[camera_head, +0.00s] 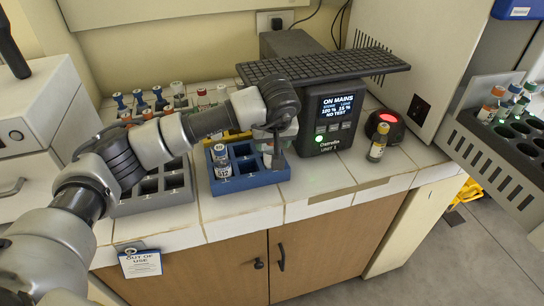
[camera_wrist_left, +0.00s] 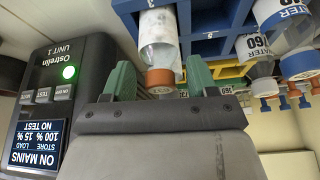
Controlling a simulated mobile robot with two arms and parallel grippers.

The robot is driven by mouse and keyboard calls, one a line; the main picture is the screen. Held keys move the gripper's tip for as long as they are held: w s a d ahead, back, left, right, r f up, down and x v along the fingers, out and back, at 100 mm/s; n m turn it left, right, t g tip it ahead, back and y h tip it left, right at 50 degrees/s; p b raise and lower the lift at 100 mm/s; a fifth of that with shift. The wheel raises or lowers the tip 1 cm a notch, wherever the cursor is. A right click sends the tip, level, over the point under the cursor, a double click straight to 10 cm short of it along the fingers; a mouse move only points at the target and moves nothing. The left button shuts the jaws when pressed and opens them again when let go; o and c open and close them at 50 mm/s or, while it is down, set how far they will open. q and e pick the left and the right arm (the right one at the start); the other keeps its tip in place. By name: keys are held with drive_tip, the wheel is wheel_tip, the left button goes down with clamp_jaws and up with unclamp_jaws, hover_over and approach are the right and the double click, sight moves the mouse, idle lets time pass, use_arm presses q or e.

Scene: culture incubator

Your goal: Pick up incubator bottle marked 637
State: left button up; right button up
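My left gripper (camera_head: 277,150) is over the right end of a blue rack (camera_head: 250,181), pointing down. In the left wrist view its green fingers (camera_wrist_left: 160,82) stand apart on either side of the orange-brown cap of a clear bottle (camera_wrist_left: 157,37) in the blue rack. Gaps show between cap and fingers. In the head view this bottle (camera_head: 267,156) is partly hidden by the gripper. Another bottle (camera_head: 222,165) stands at the rack's left end; its number looks like 612. I cannot read 637 on any bottle. My right gripper is not in view.
A black power unit (camera_head: 333,118) stands right of the rack, under a keyboard-like black slab (camera_head: 322,67). A small bottle (camera_head: 378,142) stands near a red-lit button (camera_head: 384,119). A grey rack (camera_head: 150,193) and several capped bottles are on the left. A bottle tray (camera_head: 497,150) is at right.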

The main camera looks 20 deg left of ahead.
use_arm(q)
drive_tip(key=c, duration=0.9)
drive_tip(key=shift+c, duration=0.5)
drive_tip(key=shift+r, duration=0.15)
